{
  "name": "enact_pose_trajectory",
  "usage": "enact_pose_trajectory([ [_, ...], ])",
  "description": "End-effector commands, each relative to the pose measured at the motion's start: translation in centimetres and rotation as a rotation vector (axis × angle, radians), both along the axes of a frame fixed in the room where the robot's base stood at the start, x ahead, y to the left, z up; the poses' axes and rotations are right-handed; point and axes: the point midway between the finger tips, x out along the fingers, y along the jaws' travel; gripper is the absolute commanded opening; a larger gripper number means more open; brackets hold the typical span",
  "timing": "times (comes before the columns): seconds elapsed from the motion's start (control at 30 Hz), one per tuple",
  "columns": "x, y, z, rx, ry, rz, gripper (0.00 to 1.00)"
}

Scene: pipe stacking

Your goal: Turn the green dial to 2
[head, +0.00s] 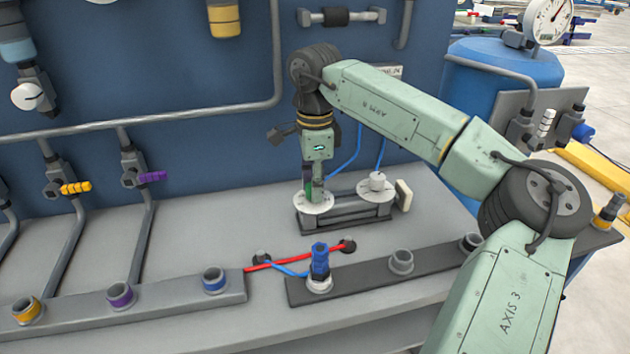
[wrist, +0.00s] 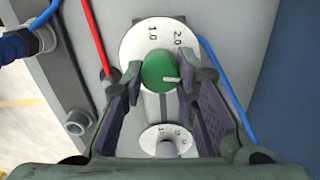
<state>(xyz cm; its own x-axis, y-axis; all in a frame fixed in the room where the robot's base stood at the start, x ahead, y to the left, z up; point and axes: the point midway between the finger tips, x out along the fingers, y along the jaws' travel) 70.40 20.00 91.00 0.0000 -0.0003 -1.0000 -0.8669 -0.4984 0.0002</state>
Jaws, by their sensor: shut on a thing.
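The green dial (wrist: 158,67) is a round knob on a white disc (wrist: 140,35) marked 1.0 and 2.0. In the wrist view its white line lies right of the knob's middle and points to the right, clockwise of the 2.0 mark. My gripper (wrist: 163,76) is shut on the dial, one fingertip on each side. In the head view my gripper (head: 315,190) points down over the left disc (head: 314,205) of a dark stand, and a sliver of green shows at its fingers.
A second disc with a white knob (head: 377,183) sits right of the green dial. A blue fitting (head: 320,262) stands in a holder in front, with red (head: 305,253) and blue cables beside it. A blue wall panel (head: 200,80) with pipes rises behind.

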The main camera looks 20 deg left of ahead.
Motion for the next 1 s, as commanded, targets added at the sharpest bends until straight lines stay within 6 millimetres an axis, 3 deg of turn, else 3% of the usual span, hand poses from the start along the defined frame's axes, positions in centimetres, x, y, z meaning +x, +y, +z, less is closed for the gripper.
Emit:
enact_pose_trajectory([
  [1.0, 0.1, 0.28, 0.13, 0.003, -0.001, 0.893, 0.0],
])
